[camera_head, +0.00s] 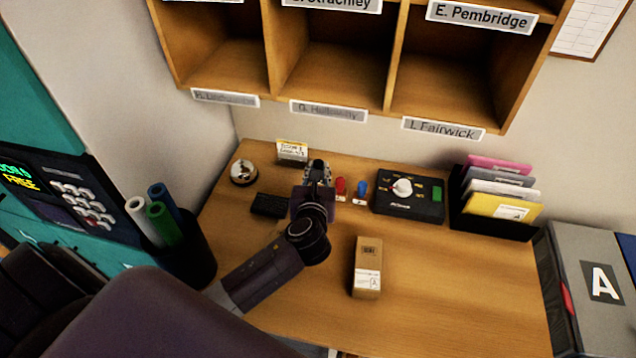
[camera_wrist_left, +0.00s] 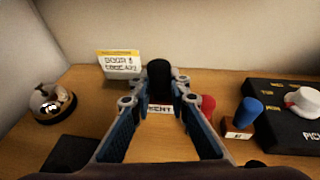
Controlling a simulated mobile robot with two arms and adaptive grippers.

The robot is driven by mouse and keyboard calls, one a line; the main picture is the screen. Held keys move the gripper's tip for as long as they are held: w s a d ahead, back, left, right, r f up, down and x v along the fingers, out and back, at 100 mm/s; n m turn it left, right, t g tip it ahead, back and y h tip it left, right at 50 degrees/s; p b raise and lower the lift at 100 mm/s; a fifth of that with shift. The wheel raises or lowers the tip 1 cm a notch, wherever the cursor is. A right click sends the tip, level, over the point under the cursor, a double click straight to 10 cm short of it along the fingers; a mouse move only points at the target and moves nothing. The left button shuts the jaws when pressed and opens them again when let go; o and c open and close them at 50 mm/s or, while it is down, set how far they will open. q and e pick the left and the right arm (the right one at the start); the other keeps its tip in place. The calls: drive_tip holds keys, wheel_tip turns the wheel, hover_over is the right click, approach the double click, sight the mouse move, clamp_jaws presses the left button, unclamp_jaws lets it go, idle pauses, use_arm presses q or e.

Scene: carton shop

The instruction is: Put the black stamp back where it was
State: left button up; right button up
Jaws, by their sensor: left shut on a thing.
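My left gripper (camera_head: 318,168) is over the back of the desk, between the bell and the red stamp. In the left wrist view my left gripper (camera_wrist_left: 157,100) is shut on the black stamp (camera_wrist_left: 159,80), whose dark upright handle shows between the fingertips. A white label ending in "ENT" shows below the handle. I cannot tell whether its base touches the desk. The red stamp (camera_head: 340,187) and the blue stamp (camera_head: 361,189) stand just right of the gripper; they also show in the wrist view, red (camera_wrist_left: 208,104) partly hidden and blue (camera_wrist_left: 246,113). My right gripper is not in view.
A dark pad (camera_head: 271,205) and a silver bell (camera_head: 243,172) are to the left, with a small sign (camera_head: 292,151) behind. A black dial box (camera_head: 409,205) and a file holder (camera_head: 491,222) are to the right. A small carton (camera_head: 367,266) stands in front.

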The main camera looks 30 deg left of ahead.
use_arm(q)
drive_tip(key=shift+f, duration=2.45)
drive_tip(key=shift+f, duration=0.1)
drive_tip(key=o, duration=0.8)
drive_tip(key=shift+c, duration=0.2)
drive_tip(key=shift+o, duration=0.8)
drive_tip(key=shift+s, duration=0.1)
drive_tip(key=b+v, duration=0.1)
drive_tip(key=v, duration=1)
drive_tip(key=shift+b, duration=0.4)
drive_tip(key=shift+s+d+r, duration=0.15)
drive_tip(key=shift+s+r, duration=0.2)
